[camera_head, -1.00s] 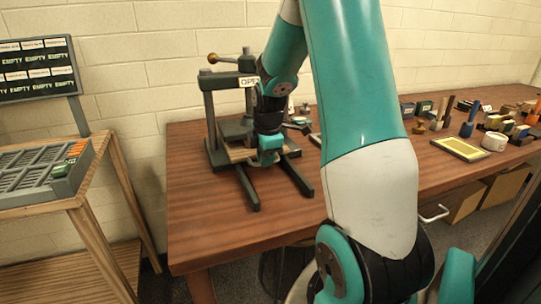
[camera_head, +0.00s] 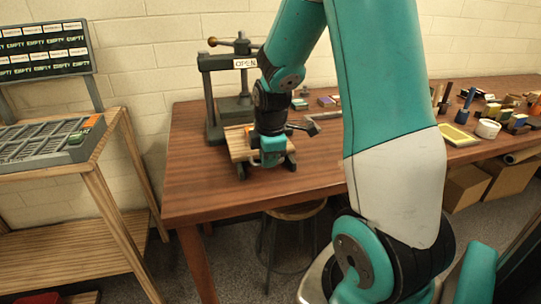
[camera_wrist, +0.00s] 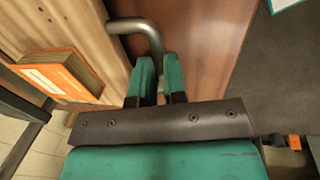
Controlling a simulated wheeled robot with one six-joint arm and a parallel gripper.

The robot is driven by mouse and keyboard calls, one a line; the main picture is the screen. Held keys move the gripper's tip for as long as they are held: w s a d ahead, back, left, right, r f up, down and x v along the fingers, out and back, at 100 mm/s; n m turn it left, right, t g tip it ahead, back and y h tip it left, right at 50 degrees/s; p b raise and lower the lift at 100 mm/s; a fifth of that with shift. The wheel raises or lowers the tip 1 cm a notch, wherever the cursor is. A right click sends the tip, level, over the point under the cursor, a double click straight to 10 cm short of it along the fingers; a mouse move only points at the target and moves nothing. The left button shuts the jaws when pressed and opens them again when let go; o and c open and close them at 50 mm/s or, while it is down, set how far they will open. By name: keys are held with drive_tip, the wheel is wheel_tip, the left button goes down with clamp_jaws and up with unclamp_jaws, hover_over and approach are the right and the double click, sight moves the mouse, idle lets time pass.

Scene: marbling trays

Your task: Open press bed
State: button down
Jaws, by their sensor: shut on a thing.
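The dark press (camera_head: 212,100) stands at the left of the table and bears an "OPEN" sign (camera_head: 246,63). Its pale wooden bed (camera_head: 237,146) lies out in front of the press frame, over the front rails. An orange block with a pale label (camera_wrist: 58,75) sits on the bed in the wrist view. My gripper (camera_head: 271,160) is at the bed's front right side. In the wrist view, my gripper (camera_wrist: 158,75) is shut on the bent grey metal handle (camera_wrist: 138,27) beside the bed. The gripped part of the handle is hidden between the fingers.
A slatted rack (camera_head: 45,143) stands on a wooden stand at left, under a board of "EMPTY" labels (camera_head: 40,50). Several small items and a yellow tray (camera_head: 457,136) lie at the table's right. A stool (camera_head: 297,212) is under the table.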

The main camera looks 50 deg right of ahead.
drive_tip(key=c, duration=1.2)
unclamp_jaws()
drive_tip(key=shift+d, duration=0.1)
drive_tip(key=shift+o, duration=0.2)
wheel_tip(320, 180, up, 17)
drive_tip(key=s+a+p, duration=0.1)
drive_tip(key=s, duration=0.1)
drive_tip(key=shift+s+a+p, duration=0.3)
drive_tip(key=shift+p, duration=0.1)
drive_tip(key=s+a+m+y+p, duration=0.2)
drive_tip(key=s+a+y+p, duration=0.15)
drive_tip(key=a, duration=1.35)
drive_tip(key=s+a+m+g+y, duration=0.1)
drive_tip(key=s+a+m, duration=0.1)
drive_tip(key=s+a, duration=0.8)
drive_tip(key=shift+s+a+r+m+g+y+p, duration=0.15)
drive_tip(key=shift+a+r+m+g+y+p, duration=0.25)
drive_tip(key=shift+a, duration=0.2)
